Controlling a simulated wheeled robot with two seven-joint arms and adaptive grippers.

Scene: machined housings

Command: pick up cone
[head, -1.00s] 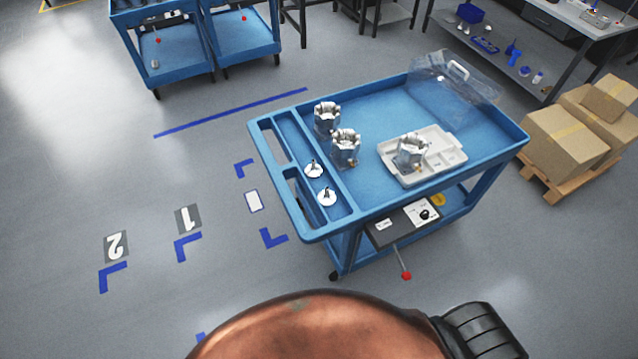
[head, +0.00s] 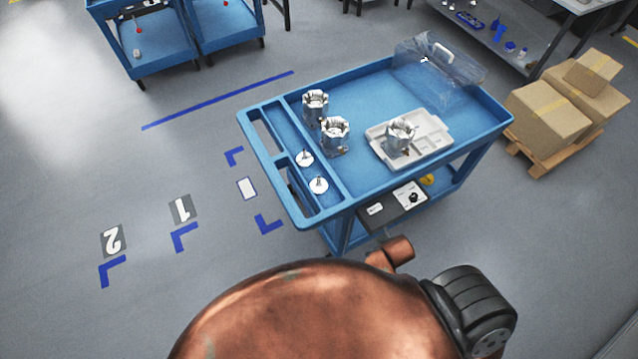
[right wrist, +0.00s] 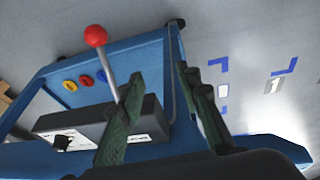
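Two small white discs with dark upright pins, the closest match to a cone, sit in the narrow front-left tray of the blue cart; one is the upper disc (head: 305,159), the other the lower disc (head: 319,185). Which of them is meant, I cannot tell. My right gripper (right wrist: 160,100) shows in the right wrist view, its two greenish fingers apart with nothing held between them. Behind one finger is a lever with a red ball (right wrist: 96,36) on a grey control box (right wrist: 75,128). In the head view neither gripper shows. My left gripper is not in view.
The blue cart (head: 365,85) carries two metal housings (head: 315,103), (head: 335,131) and a third housing (head: 400,135) in a pale divided tray (head: 440,151). A clear cover (head: 435,85) stands at its far corner. Boxes (head: 548,118) sit on a pallet at right.

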